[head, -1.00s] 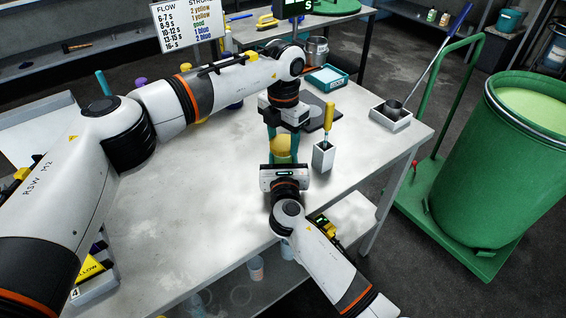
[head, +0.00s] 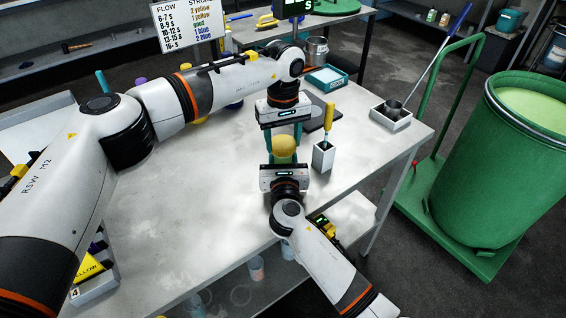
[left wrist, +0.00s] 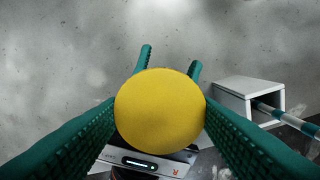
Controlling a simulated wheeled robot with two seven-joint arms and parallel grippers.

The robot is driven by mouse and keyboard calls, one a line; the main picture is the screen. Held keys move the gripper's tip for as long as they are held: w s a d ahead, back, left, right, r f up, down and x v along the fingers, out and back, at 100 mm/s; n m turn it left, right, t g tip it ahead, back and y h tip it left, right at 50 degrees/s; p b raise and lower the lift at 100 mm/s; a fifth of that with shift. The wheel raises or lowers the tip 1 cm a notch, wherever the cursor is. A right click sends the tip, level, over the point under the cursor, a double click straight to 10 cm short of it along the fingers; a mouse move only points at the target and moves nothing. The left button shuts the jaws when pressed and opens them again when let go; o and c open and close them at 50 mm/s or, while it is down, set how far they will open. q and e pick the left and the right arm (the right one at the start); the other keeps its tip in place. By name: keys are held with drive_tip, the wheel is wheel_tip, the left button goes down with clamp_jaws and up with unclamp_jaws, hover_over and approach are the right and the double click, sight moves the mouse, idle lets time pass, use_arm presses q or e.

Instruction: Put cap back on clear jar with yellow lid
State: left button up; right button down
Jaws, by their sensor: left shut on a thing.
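The round yellow lid (head: 284,146) is seen in the head view between my two grippers. It fills the middle of the left wrist view (left wrist: 160,109). My left gripper (head: 284,136) comes from above, shut on the lid, with a teal finger on each side. My right gripper (head: 284,158) is at the near side, low, pointing away from me. Its fingertips show beyond the lid in the left wrist view. The clear jar is hidden under the lid and behind the right gripper, so I cannot tell how lid and jar touch or how tightly the right fingers close.
A small white holder (head: 323,156) with a yellow-handled tool (head: 330,118) stands close to the right of the grippers. The white table (head: 210,185) is clear left of the grippers.

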use_arm(q)
drive_tip(key=shift+m, duration=0.4)
drive_tip(key=o, duration=1.2)
drive_tip(key=shift+c, duration=0.2)
drive_tip(key=shift+r, duration=0.1)
wheel_tip(320, 180, up, 12)
use_arm(e)
drive_tip(key=c, duration=0.7)
unclamp_jaws()
drive_tip(key=shift+c, duration=0.2)
